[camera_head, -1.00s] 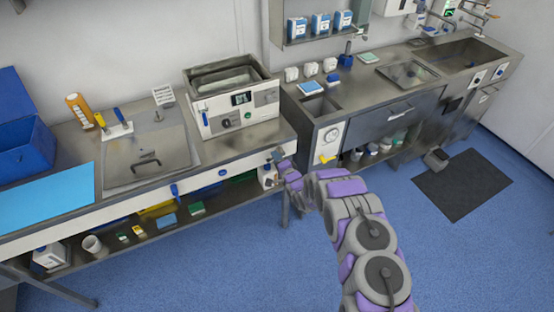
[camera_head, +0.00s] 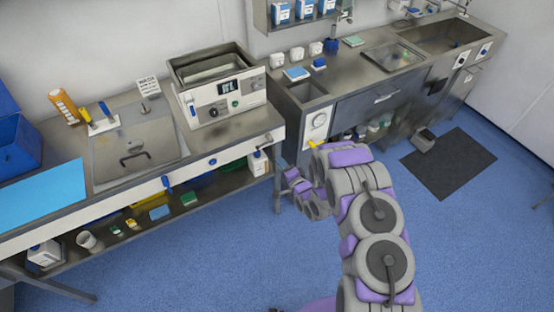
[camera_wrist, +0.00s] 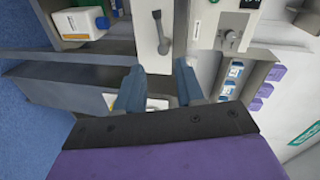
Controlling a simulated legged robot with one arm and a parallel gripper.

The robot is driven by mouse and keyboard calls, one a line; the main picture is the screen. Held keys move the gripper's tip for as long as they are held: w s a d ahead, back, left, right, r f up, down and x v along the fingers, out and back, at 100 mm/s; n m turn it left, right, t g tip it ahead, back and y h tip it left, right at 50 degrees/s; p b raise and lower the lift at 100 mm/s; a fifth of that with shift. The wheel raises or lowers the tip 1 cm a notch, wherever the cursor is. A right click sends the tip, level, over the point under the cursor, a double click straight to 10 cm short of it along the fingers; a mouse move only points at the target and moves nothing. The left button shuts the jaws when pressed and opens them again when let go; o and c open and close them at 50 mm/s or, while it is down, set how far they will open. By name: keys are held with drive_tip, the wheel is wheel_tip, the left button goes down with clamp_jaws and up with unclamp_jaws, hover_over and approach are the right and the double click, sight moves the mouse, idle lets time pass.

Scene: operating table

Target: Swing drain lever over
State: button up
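A grey lever with a rounded end (camera_wrist: 162,32) is mounted on a white front panel in the wrist view. It appears to be the small grey part (camera_head: 268,138) at the right end of the left counter's white front in the head view. My gripper (camera_wrist: 160,85) is open, its two blue-grey fingers apart with nothing held between them. The lever lies beyond the fingertips, roughly in line with the gap, and is not touched. In the head view my gripper is mostly hidden behind my arm and wrist.
A white bottle (camera_head: 258,163) stands on the shelf under the counter, close to the lever. A white bath unit with a dial (camera_head: 222,102) sits above. A blue handle (camera_head: 168,184) is further left on the counter front. The blue floor (camera_head: 210,265) in front is clear.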

drive_tip(key=shift+v, duration=1.25)
drive_tip(key=shift+f, duration=0.1)
drive_tip(key=w+d+r+n+g+h+b, duration=0.1)
drive_tip(key=w+d+r+n+g+h, duration=0.15)
drive_tip(key=d+r+h, duration=0.55)
drive_tip(key=s+d+r+n+g+h, duration=0.15)
drive_tip(key=s+d+r+g, duration=0.25)
drive_tip(key=s+d+r, duration=0.5)
drive_tip(key=s+r+n+g+b, duration=0.1)
drive_tip(key=s+r+n+g, duration=0.1)
drive_tip(key=s, duration=1.1)
drive_tip(key=s+r+n+g+b, duration=0.1)
drive_tip(key=s+r+g, duration=0.2)
drive_tip(key=s+r, duration=0.4)
drive_tip(key=s+r+n+g+y, duration=0.1)
drive_tip(key=s+r+n+g, duration=0.1)
drive_tip(key=s, duration=1.7)
wheel_tip(320, 180, up, 2)
drive_tip(key=shift+s+a+r+n+g+b, duration=0.15)
drive_tip(key=shift+s+a+n+g+b, duration=0.2)
drive_tip(key=shift+g, duration=0.5)
